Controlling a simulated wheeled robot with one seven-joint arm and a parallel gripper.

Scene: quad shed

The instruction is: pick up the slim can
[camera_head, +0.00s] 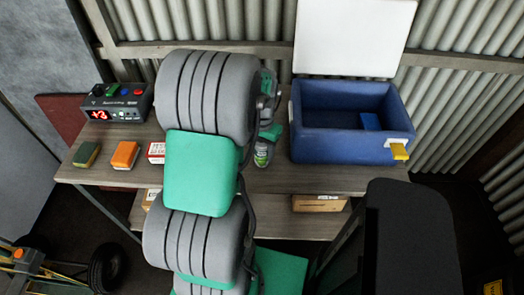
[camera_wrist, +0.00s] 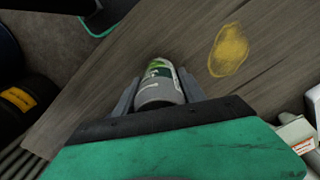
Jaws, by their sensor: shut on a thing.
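The slim can (camera_wrist: 161,84) is grey with a white and green label. In the wrist view it lies between the two fingers of my gripper (camera_wrist: 157,88), which are shut on it. In the head view the can (camera_head: 263,153) shows just right of my arm, at the shelf's front part, with the gripper (camera_head: 266,135) above it. My arm hides part of the gripper there. I cannot tell whether the can touches the shelf top.
The wooden shelf (camera_head: 330,178) holds an open blue box (camera_head: 340,145) at right. At left are a device with a red display (camera_head: 118,103), a green-brown block (camera_head: 86,154), an orange block (camera_head: 125,155) and a red-white box (camera_head: 156,152). A yellow stain (camera_wrist: 229,50) marks the wood.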

